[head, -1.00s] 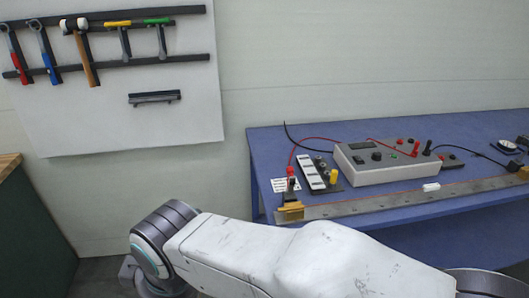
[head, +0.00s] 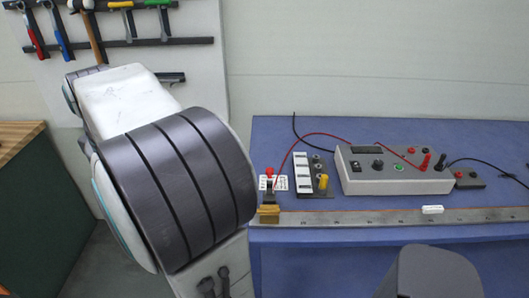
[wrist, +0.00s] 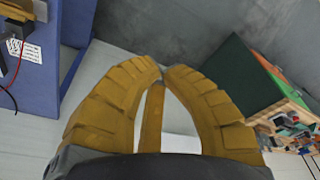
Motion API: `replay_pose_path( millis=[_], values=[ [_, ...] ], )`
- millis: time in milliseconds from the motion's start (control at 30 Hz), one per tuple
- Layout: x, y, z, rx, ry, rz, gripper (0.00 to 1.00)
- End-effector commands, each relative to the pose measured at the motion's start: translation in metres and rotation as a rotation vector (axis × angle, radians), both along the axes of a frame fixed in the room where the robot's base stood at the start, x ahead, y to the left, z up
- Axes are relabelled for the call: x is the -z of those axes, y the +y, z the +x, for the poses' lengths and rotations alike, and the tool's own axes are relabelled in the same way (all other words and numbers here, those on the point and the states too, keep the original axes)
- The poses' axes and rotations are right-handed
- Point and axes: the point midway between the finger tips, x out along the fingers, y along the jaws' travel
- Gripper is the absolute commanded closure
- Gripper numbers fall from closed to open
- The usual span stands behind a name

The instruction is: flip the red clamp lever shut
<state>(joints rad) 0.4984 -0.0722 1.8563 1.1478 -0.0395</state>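The clamp with the red lever (head: 269,172) stands at the left end of the long metal bar, on the near left part of the blue bench. Its red tip is on top of a dark upright part, above a brass-coloured block (head: 268,214). In the wrist view, part of a brass-coloured piece (wrist: 8,45) shows at the upper left edge, cut off by the frame. My gripper (wrist: 162,70) has yellow ridged fingers whose tips come together with nothing between them. It points at the floor and wall, away from the clamp. It is hidden in the head view.
The blue bench (head: 400,234) holds the metal bar (head: 370,218), a grey control box (head: 395,180), a white switch strip (head: 302,172) and cables. A tool board (head: 200,60) hangs on the wall. A green cabinet (head: 40,185) stands left. Floor between is free.

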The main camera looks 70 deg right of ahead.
Motion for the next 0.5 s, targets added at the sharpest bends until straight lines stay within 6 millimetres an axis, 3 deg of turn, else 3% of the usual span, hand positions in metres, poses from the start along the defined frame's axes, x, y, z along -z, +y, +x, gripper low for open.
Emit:
replay_pose_path(
  millis=[33, 267, 500],
  values=[
    [-0.007, -0.023, 0.005, 0.048, 0.01, 0.005, 1.0],
    [-0.021, -0.12, 0.006, 0.243, 0.051, 0.034, 1.0],
    [-0.02, -0.223, -0.028, 0.442, 0.085, 0.071, 1.0]
  ],
)
